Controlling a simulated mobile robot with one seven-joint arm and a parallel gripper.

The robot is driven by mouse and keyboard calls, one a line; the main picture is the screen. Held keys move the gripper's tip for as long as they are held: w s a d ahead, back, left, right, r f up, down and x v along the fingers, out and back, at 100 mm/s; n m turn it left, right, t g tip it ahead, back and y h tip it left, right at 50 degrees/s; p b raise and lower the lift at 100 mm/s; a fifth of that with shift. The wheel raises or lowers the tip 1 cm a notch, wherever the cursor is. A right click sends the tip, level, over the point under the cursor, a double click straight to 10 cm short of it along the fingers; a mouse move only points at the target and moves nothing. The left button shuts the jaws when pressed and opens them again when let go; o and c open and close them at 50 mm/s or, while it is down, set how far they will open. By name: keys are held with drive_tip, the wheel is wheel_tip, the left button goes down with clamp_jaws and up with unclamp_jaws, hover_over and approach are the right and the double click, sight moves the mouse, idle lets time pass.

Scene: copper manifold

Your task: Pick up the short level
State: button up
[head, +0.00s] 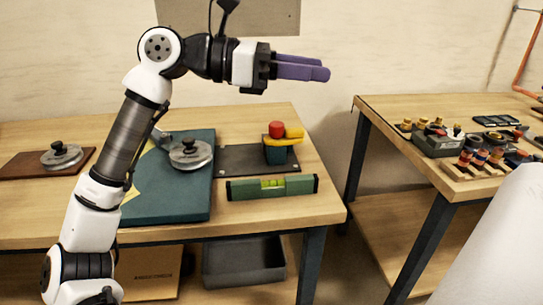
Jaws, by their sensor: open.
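The short level (272,186) is a green bar with a yellow-green vial in its middle. It lies near the front right of the left wooden table (325,205), with nothing on top of it. My gripper (325,70), with purple fingers, is high above the table. It is empty, points to the right and is well clear of the level. The fingers overlap in this side-on view, so the gap between them is hard to see.
A teal board (170,205) lies left of the level, with a round metal piece (190,153) on it. Behind the level is a dark plate (235,160) bearing a teal block with red and yellow parts (283,140). A second table (400,102) stands right, across a gap.

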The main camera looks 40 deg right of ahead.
drive_tip(key=w+d+f+t+y, duration=0.3)
drive_tip(key=d+f+t+y, duration=0.25)
drive_tip(key=d+f, duration=0.4)
drive_tip(key=t+y+p, duration=0.3)
drive_tip(key=t+y, duration=0.2)
drive_tip(key=y, duration=0.3)
hover_over(273, 180)
drive_tip(key=shift+n+h, duration=0.25)
drive_tip(key=shift+n, duration=0.15)
drive_tip(key=f, duration=1.5)
drive_tip(key=shift+w+d+f, duration=0.1)
drive_tip(key=shift+d+f, duration=0.05)
drive_tip(key=shift+d, duration=0.2)
drive_tip(key=shift+a+f+p, duration=0.2)
drive_tip(key=shift+f+p, duration=0.1)
drive_tip(key=shift+f, duration=1.35)
drive_tip(key=shift+a+f+p, duration=0.15)
drive_tip(key=shift+f+p, duration=0.15)
drive_tip(key=shift+f, duration=1.3)
clamp_jaws()
